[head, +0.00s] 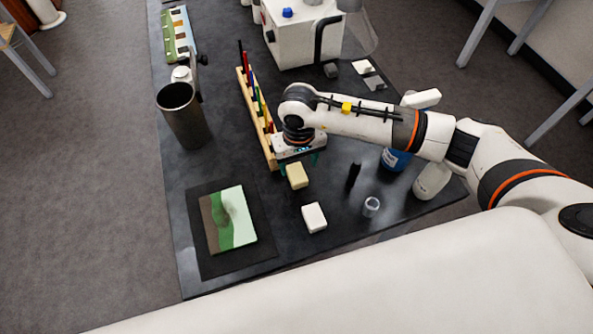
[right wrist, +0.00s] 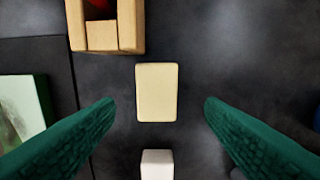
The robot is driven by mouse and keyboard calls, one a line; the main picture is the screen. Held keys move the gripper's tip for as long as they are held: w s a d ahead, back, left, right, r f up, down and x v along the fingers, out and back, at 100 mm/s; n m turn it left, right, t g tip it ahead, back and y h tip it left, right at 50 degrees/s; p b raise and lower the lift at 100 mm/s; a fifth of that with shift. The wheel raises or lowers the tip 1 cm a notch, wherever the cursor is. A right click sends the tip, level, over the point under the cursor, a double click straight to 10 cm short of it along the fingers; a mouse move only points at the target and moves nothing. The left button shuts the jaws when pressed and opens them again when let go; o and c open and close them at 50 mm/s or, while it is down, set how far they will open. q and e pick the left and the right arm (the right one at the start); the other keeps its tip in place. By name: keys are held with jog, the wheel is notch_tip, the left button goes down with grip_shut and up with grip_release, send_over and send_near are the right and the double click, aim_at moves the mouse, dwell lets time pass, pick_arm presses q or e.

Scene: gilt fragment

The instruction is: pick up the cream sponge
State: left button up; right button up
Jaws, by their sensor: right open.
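The cream sponge (head: 297,175) is a small pale-yellow block lying flat on the dark table, just in front of my right gripper (head: 298,162) in the head view. In the right wrist view the cream sponge (right wrist: 157,92) lies between and beyond the two green fingers of my right gripper (right wrist: 158,110). The fingers are wide apart, with clear gaps on both sides, and hold nothing. A white block (head: 314,217) lies nearer the table's front edge; it also shows at the bottom of the right wrist view (right wrist: 157,164). My left gripper is in neither view.
A wooden rack (head: 262,125) with coloured sticks stands close behind the sponge. A painted panel (head: 230,220) on a black mat (head: 258,245) lies to the left. A dark upright object (head: 353,176), a small grey cylinder (head: 371,206) and bottles (head: 432,180) stand to the right.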

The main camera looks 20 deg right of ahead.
aim_at(297, 173)
jog(key=f+p, duration=0.1)
jog(key=f, duration=0.1)
jog(key=f+p, duration=0.1)
jog(key=f, duration=0.1)
jog(key=shift+w+a+f, duration=0.1)
jog(key=shift+a+f, duration=0.05)
jog(key=shift+a, duration=0.05)
jog(key=shift+f, duration=0.4)
jog(key=shift+c, duration=0.4)
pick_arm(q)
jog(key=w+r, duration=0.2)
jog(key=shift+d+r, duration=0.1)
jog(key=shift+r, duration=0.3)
pick_arm(e)
jog(key=c, duration=1)
jog(key=shift+o, duration=0.2)
